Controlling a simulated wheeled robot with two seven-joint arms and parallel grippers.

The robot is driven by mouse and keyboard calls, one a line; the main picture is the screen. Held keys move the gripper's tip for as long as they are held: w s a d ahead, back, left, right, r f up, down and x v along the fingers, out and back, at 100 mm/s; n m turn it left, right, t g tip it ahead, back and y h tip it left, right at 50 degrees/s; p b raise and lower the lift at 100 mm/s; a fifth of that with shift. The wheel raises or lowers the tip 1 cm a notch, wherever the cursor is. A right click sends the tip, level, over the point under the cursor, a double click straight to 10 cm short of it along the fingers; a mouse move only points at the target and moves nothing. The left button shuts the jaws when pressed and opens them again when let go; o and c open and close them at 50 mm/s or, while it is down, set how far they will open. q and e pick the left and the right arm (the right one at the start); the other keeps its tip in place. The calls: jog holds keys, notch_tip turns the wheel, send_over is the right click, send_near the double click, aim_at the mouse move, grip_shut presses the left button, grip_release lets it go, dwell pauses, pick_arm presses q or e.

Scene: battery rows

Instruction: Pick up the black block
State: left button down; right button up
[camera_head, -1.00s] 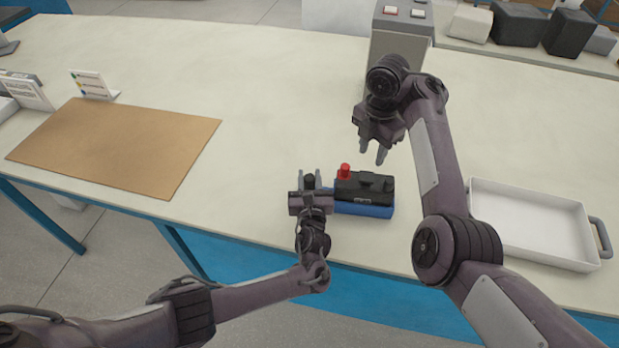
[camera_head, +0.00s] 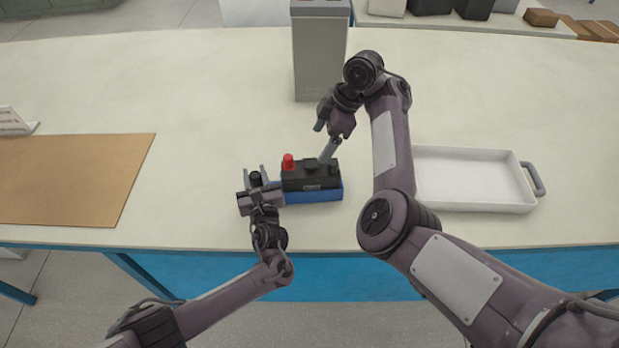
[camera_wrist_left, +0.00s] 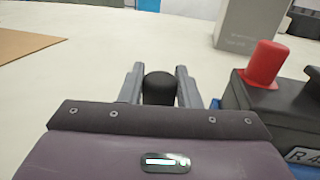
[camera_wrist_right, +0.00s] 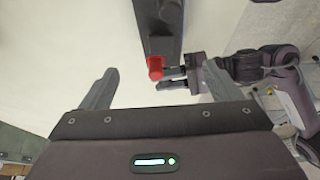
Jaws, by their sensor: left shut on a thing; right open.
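The black block (camera_head: 311,175) has a blue base and a red cap (camera_head: 288,162) on its left end; it stands on the table near the front edge. My left gripper (camera_head: 256,174), just left of the block, is shut on a black rounded knob (camera_wrist_left: 160,88), seen between its fingers in the left wrist view. Whether the knob joins the block is hidden. My right gripper (camera_head: 327,148) is open, its fingers pointing down at the right rear of the block; contact cannot be told. The red cap also shows in the right wrist view (camera_wrist_right: 155,68).
A white tray (camera_head: 470,206) with a grey handle stands right of my right arm. A tall grey box (camera_head: 320,60) stands behind the block. A brown mat (camera_head: 70,180) lies at the left. The table between mat and grey box is clear.

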aim_at(311, 161)
jog(key=x, duration=0.6)
jog(key=shift+d+x, duration=0.15)
jog(key=shift+x, duration=1.2)
jog(key=shift+d+x, duration=0.15)
jog(key=shift+x, duration=1.25)
jog(key=shift+s+f, duration=0.1)
jog(key=shift+c, duration=0.4)
grip_shut()
jog(key=shift+r, duration=0.25)
